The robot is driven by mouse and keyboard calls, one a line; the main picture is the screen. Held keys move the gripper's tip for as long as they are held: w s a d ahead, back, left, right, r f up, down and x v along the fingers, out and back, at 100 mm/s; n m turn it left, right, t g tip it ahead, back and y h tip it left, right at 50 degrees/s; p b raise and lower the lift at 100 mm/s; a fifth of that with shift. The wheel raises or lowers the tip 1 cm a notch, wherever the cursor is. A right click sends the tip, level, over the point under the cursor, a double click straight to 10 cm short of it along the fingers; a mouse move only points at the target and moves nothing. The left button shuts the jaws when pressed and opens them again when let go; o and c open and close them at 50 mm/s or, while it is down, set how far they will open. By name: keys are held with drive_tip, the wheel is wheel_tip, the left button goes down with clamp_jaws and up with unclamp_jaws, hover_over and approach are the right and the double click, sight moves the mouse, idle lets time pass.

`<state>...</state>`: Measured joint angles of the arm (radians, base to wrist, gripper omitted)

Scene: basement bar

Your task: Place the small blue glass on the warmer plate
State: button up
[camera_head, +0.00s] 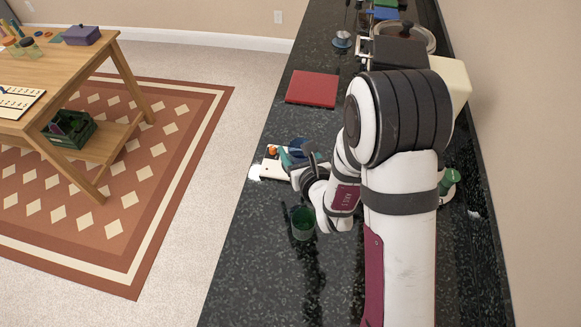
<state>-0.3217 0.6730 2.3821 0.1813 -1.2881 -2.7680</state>
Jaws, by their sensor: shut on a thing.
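My gripper (305,167) is over the dark counter, partly hidden by my wrist. It is shut on a small blue thing (299,146) that looks like the small blue glass; the grip itself is hard to see. The blue thing is over or beside a pale board (270,171), and I cannot tell whether they touch. A teal patch shows beside the fingers. I cannot make out for sure which thing is the warmer plate. A white plate-like thing (449,196) with a green object on it is partly hidden right of my arm.
A green cup (302,223) stands on the counter (265,255) just below my gripper. A small orange thing (272,151) is on the pale board. A red board (313,88) lies farther back. A lidded pot (404,38) and a blue-based item (341,40) stand at the back.

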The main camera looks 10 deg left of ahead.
drive_tip(key=w+d+r+m, duration=0.1)
drive_tip(key=w+d, duration=0.5)
drive_tip(key=d, duration=0.3)
drive_tip(key=shift+t+h, duration=0.4)
drive_tip(key=a+f, duration=0.2)
drive_tip(key=a, duration=0.1)
drive_tip(key=w+a+f, duration=0.1)
drive_tip(key=a+f, duration=0.1)
drive_tip(key=a, duration=0.1)
drive_tip(key=w+a+f, duration=0.1)
drive_tip(key=a+f, duration=0.1)
drive_tip(key=a, duration=0.2)
drive_tip(key=shift+w+a+f, duration=0.1)
drive_tip(key=shift+a+f, duration=0.05)
drive_tip(key=shift+f, duration=1)
drive_tip(key=shift+a+f, duration=0.1)
drive_tip(key=shift+f, duration=1)
drive_tip(key=o, duration=1.5)
drive_tip(key=shift+f, duration=0.1)
drive_tip(key=shift+c, duration=0.2)
